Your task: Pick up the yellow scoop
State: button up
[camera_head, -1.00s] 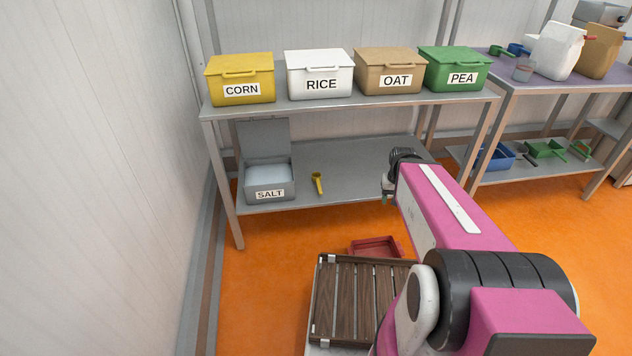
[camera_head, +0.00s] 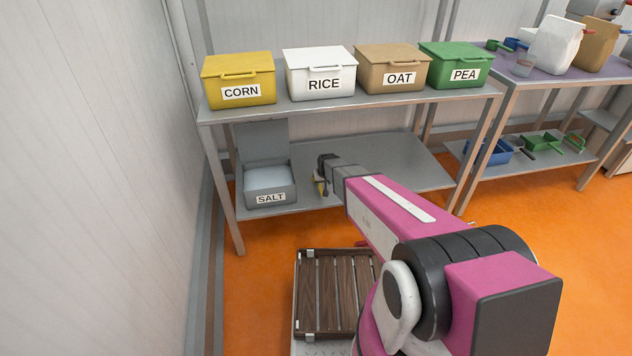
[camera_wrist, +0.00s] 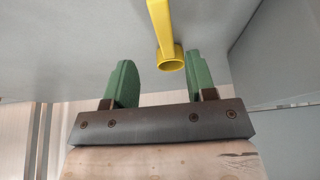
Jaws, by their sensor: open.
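The yellow scoop (camera_wrist: 168,42) lies on the grey lower shelf. In the wrist view its handle runs up to the top edge and its round cup end points toward my gripper. My gripper (camera_wrist: 160,78) is open, with one green finger to the left of the scoop and the other to the right. The cup end is nearer the right finger; I cannot tell whether they touch. In the head view my gripper (camera_head: 320,186) is over the lower shelf, and the scoop (camera_head: 318,184) is mostly hidden behind it.
The open grey SALT box (camera_head: 270,183) stands just left of my gripper on the lower shelf (camera_head: 385,155). The upper shelf (camera_head: 340,100) with closed CORN, RICE, OAT and PEA boxes is overhead. The lower shelf is clear to the right.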

aim_at(321, 188)
jog(key=shift+s+x, duration=0.15)
jog(key=shift+x, duration=1.65)
jog(key=shift+s+x, duration=0.2)
jog(key=shift+x, duration=1.55)
jog(key=shift+a+f, duration=0.1)
jog(key=shift+a, duration=0.1)
grip_shut()
